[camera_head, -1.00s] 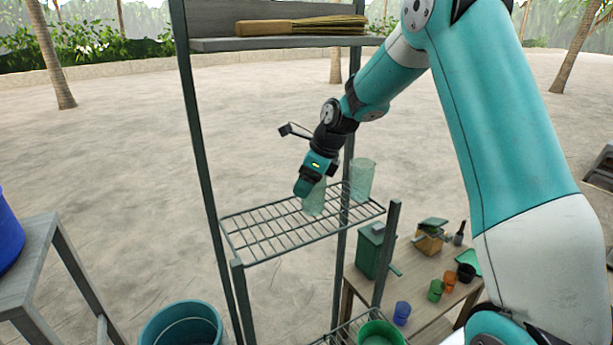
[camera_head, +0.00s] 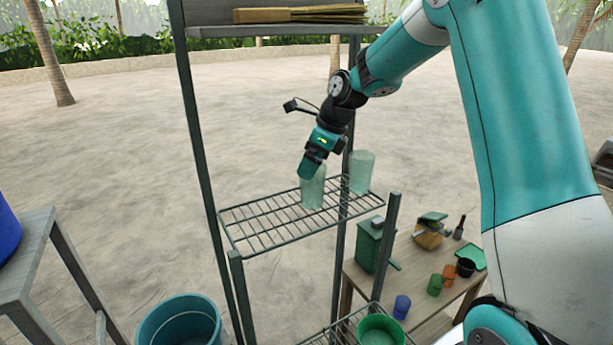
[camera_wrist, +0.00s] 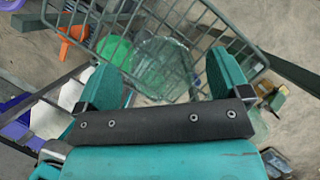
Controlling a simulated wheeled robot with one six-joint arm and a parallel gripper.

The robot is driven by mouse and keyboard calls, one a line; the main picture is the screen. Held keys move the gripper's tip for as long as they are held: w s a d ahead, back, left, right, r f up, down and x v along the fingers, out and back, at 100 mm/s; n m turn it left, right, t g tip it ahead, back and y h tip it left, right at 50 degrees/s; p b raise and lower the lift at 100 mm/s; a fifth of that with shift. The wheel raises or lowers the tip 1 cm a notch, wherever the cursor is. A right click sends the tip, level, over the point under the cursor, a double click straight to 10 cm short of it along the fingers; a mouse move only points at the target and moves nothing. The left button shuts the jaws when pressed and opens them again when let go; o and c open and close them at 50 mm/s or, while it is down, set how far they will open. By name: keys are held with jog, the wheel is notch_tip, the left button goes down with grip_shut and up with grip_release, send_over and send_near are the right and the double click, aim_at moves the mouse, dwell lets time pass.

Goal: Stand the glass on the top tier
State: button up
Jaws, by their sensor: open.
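A clear greenish glass (camera_head: 313,190) stands upright on the wire top tier (camera_head: 262,240) of the shelf, near its far side. It also shows in the wrist view (camera_wrist: 162,68), ahead of the fingers. A second, similar glass (camera_head: 361,172) stands on the same tier to its right. My gripper (camera_head: 310,168) is just above the first glass. Its two teal fingers (camera_wrist: 162,85) are apart in the wrist view, with the glass between and beyond their tips. I cannot tell whether a finger touches the glass.
A higher board holds a straw broom (camera_head: 300,14). A green bowl (camera_head: 380,331) sits on the lower tier. A wooden table at the right bears a green box (camera_head: 368,245) and several small cups. A teal bucket (camera_head: 180,322) stands at the lower left. The tier's left half is clear.

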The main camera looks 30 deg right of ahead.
jog(key=s+a+r+n+g, duration=0.1)
jog(key=s+a+r+n, duration=0.2)
jog(key=s+a+n, duration=0.4)
jog(key=s+a+r+n+g, duration=0.1)
jog(key=s+a+r+n, duration=0.2)
jog(key=s+a+n, duration=0.4)
jog(key=s+a+f+n, duration=0.1)
jog(key=s+a+n, duration=0.2)
jog(key=s+n, duration=0.6)
jog(key=s+a+f+n+g, duration=0.1)
jog(key=s+a+n, duration=0.2)
jog(key=s+n, duration=0.6)
jog(key=shift+f+n+y+b, duration=0.15)
jog(key=shift+n+y+b, duration=0.2)
jog(key=shift+n, duration=0.85)
